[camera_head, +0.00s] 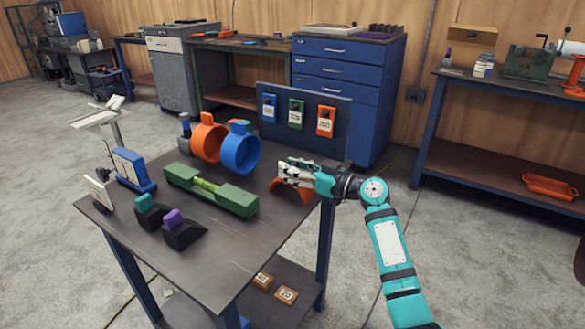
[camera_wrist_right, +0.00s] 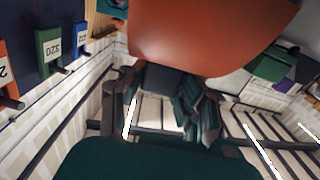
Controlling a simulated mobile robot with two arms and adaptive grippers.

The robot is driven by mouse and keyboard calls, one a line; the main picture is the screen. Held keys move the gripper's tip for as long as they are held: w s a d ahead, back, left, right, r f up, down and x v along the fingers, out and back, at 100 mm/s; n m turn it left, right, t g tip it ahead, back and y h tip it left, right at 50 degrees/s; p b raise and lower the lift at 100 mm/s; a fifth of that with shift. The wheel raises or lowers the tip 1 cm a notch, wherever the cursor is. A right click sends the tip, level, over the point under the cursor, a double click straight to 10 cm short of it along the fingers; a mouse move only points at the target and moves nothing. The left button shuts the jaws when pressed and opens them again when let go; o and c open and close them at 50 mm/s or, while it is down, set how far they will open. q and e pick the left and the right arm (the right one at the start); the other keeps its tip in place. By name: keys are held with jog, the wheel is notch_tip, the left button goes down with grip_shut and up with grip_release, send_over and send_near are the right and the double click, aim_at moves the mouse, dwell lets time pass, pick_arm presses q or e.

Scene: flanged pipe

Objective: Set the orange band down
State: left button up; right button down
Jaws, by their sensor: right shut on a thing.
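My right gripper (camera_head: 296,174) is shut on the orange band (camera_head: 305,193), a curved piece that hangs below the fingers. It holds the band at the right side of the dark table (camera_head: 215,265); I cannot tell whether the band touches the top. In the right wrist view the orange band (camera_wrist_right: 205,40) fills the top middle, close beyond the fingers. The fingers hide part of it in the head view. My left gripper is not in view.
An orange ring (camera_head: 207,140) and a blue ring (camera_head: 240,154) stand at the table's back. A green block (camera_head: 212,192) lies mid-table. Tagged pieces hang on a dark panel (camera_head: 338,120). Small black stands (camera_head: 183,234) are at the front. The front right tabletop is clear.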

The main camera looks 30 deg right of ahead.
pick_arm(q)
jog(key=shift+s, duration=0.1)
pick_arm(e)
jog(key=c, duration=1.3)
grip_release()
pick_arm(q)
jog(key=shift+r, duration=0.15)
pick_arm(e)
jog(key=o, duration=0.3)
jog(key=shift+o, duration=0.2)
jog(key=shift+s+d, duration=0.1)
jog(key=shift+s+d+f, duration=0.15)
jog(key=shift+s+d, duration=0.15)
jog(key=shift+s, duration=0.25)
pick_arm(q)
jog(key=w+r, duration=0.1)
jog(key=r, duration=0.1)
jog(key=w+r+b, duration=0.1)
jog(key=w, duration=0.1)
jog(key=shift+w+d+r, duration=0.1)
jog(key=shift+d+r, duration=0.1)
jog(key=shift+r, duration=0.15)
pick_arm(e)
jog(key=v, duration=1)
jog(key=shift+s+d, duration=0.15)
